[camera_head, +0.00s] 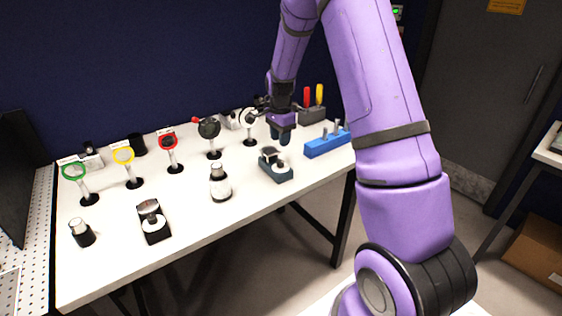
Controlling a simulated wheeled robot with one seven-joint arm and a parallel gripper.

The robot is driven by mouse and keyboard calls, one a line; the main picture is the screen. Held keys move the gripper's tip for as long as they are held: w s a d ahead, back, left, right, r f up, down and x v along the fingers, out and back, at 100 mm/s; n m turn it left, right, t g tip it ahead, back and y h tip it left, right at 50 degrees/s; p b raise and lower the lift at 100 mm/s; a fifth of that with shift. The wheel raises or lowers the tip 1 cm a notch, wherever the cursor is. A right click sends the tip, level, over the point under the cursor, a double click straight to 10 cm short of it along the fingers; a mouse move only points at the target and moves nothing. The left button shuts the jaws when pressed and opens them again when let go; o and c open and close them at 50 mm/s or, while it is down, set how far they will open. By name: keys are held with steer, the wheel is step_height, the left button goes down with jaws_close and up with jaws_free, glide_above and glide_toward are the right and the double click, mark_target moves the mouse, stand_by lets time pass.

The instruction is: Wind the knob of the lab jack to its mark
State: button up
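My gripper (264,106) is at the end of the purple arm, above the back right part of the white table. It is small and dark here, and I cannot tell whether it is open or shut. A small dark teal device (276,170) with a light top stands on the table in front of and below the gripper, apart from it. A black device with a pale round part (153,221) stands near the front left edge. I cannot tell for sure which thing is the lab jack. No knob mark is readable at this size.
A blue block (326,144) and a holder with red and yellow handles (312,114) are at the right. A small bottle (220,184) stands mid-table. The front middle is clear.

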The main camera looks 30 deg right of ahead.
mark_target(280, 161)
step_height(280, 161, down, 9)
steer(key=shift+f, duration=0.1)
stand_by(0.3)
steer(key=c, duration=0.6)
steer(key=shift+c, duration=0.2)
